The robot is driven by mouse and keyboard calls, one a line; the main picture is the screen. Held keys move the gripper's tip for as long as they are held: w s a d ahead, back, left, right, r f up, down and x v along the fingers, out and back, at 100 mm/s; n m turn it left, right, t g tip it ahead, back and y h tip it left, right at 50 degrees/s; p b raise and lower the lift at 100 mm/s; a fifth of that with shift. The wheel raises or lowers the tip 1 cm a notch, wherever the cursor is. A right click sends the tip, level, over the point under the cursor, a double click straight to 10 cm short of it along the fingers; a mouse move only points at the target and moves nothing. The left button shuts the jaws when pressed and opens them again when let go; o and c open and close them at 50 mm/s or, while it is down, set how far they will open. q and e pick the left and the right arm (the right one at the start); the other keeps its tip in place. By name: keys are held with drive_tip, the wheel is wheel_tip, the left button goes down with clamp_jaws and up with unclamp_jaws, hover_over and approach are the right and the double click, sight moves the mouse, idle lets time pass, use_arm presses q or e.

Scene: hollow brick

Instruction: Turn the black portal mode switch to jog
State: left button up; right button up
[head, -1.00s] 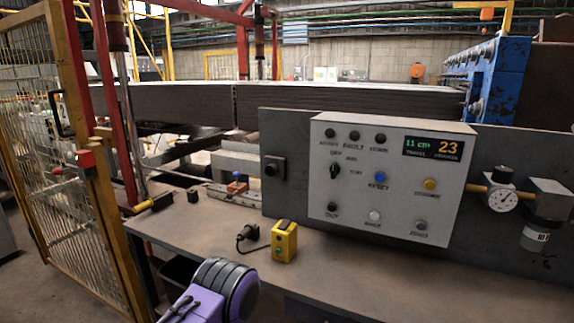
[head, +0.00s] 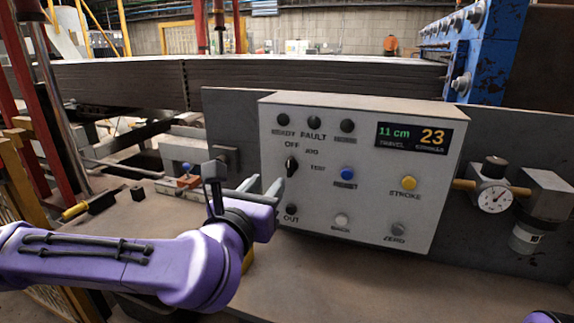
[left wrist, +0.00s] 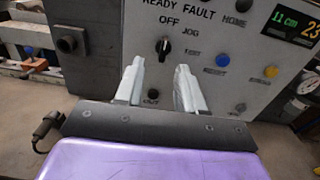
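The black portal mode switch (head: 291,166) is a small knob on the left part of the light grey control panel (head: 375,205). Labels OFF, JOG and TEST stand around it. Its pointer is roughly upright, near OFF. In the left wrist view the switch (left wrist: 163,47) shows above and between my fingertips, with a pale mark on its top. My left gripper (head: 263,186) is open and empty, in front of the panel and a little below and left of the switch, apart from it. Its two fingers also show in the left wrist view (left wrist: 160,67). My right gripper is out of view.
The panel also holds a blue reset button (head: 347,174), a yellow stroke button (head: 409,182) and a display (head: 413,137). A pressure gauge (head: 494,198) sits to its right. A black knob box (left wrist: 67,40) is left of the panel. The bench (head: 330,275) is clear in front.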

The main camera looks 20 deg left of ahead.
sight(289, 165)
use_arm(q)
drive_tip(key=w, duration=0.3)
drive_tip(key=w+p, duration=0.1)
drive_tip(key=w, duration=0.1)
drive_tip(key=w+d+p, duration=0.1)
drive_tip(key=w, duration=0.2)
drive_tip(key=shift+w+d, duration=0.1)
drive_tip(key=shift+w, duration=0.25)
drive_tip(key=shift+w+f, duration=0.1)
drive_tip(key=shift+w, duration=0.25)
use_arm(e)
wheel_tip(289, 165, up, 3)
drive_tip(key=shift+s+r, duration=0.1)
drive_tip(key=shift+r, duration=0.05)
